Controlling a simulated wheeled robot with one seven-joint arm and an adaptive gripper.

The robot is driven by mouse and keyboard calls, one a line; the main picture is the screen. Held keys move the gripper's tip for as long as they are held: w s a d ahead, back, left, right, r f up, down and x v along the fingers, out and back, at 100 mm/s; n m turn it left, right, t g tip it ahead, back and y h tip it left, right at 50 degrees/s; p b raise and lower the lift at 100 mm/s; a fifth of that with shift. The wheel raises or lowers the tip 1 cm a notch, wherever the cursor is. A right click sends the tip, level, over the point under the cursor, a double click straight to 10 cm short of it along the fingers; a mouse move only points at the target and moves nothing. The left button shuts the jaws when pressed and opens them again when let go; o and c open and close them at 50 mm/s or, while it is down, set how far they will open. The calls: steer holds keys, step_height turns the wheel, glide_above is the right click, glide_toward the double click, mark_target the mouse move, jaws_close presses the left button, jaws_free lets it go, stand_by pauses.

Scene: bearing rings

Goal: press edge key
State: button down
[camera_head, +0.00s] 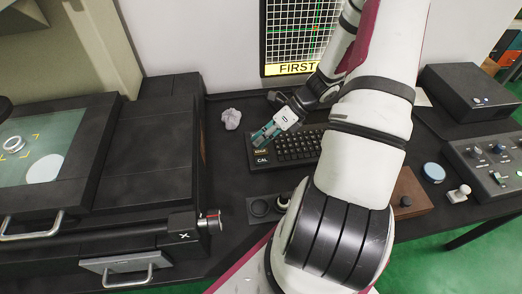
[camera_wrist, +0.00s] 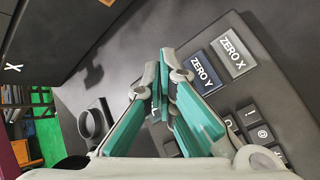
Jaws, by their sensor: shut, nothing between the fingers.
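A black keyboard (camera_head: 290,148) lies on the bench in the middle of the head view. My gripper (camera_head: 257,139) is over the keyboard's upper left corner, shut and empty. In the wrist view my gripper (camera_wrist: 159,76) has its teal fingers together beside the ZERO Y key (camera_wrist: 203,72). The ZERO X key (camera_wrist: 233,53) is beyond it. The fingers hide the keyboard area below ZERO Y. Contact with a key cannot be told.
A control box (camera_head: 490,160) is at right.

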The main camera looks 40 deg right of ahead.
steer(key=shift+r, duration=0.1)
step_height(320, 180, up, 5)
steer(key=p, duration=0.3)
steer(key=shift+p, duration=0.35)
